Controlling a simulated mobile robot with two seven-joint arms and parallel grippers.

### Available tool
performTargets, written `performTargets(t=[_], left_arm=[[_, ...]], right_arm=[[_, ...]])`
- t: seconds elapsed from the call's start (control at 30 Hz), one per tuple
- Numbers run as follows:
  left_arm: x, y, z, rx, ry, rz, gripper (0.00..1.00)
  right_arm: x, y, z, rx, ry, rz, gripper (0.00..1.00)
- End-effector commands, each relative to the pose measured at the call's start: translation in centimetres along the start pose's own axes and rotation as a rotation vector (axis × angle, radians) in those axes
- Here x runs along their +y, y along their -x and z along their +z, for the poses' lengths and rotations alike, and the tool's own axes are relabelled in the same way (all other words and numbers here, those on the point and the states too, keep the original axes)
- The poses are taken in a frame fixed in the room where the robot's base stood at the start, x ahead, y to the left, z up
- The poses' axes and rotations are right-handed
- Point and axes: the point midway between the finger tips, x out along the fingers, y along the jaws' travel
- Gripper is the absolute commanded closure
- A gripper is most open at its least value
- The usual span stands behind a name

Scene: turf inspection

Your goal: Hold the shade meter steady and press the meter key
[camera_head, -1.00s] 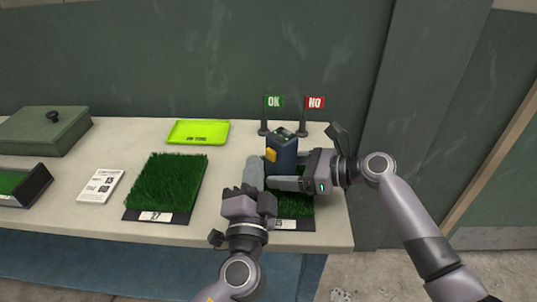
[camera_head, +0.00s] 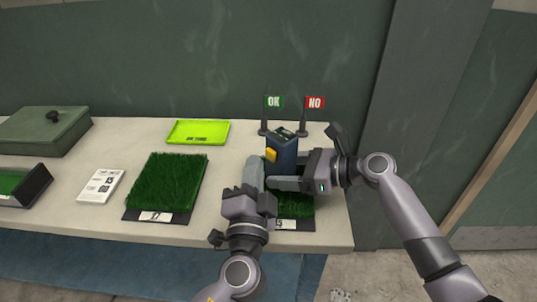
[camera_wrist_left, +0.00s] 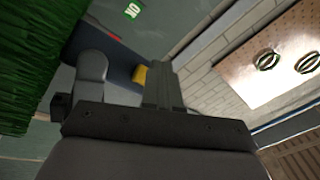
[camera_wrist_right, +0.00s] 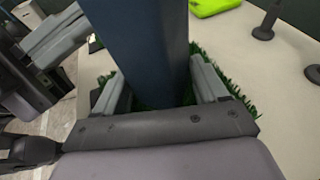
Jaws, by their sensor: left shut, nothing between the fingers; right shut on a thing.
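The shade meter (camera_head: 285,152) is a dark blue upright box with a yellow key (camera_head: 271,155) on its left side. It stands over the right turf sample (camera_head: 297,207). My right gripper (camera_head: 283,183) is shut on the meter's lower part; in the right wrist view the fingers clasp the blue body (camera_wrist_right: 145,50) from both sides. My left gripper (camera_head: 254,172) is shut and empty, its fingertips close to the key. In the left wrist view the yellow key (camera_wrist_left: 139,76) shows near the fingers; I cannot tell whether they touch it.
A left turf sample (camera_head: 168,181), a lime tray (camera_head: 198,131), a printed card (camera_head: 100,186) and a green lidded box (camera_head: 45,130) are on the table. The OK flag (camera_head: 273,102) and NO flag (camera_head: 315,103) stand behind the meter. Table between samples and tray is clear.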

Motion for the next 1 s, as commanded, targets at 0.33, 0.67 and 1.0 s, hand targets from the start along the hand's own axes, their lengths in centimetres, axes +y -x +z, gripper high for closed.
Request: performTargets(t=[0.33,0.67,1.0], left_arm=[[0.42,-0.59,-0.44,0.000,0.001,0.000,1.00],[0.43,-0.62,-0.46,0.000,0.001,0.000,1.00],[0.63,-0.90,-0.67,0.000,0.001,0.000,1.00]], right_arm=[[0.00,0.00,0.03,-0.001,0.000,0.000,0.45],[0.00,0.00,0.03,-0.001,0.000,0.000,0.45],[0.00,0.00,0.03,-0.001,0.000,0.000,0.45]])
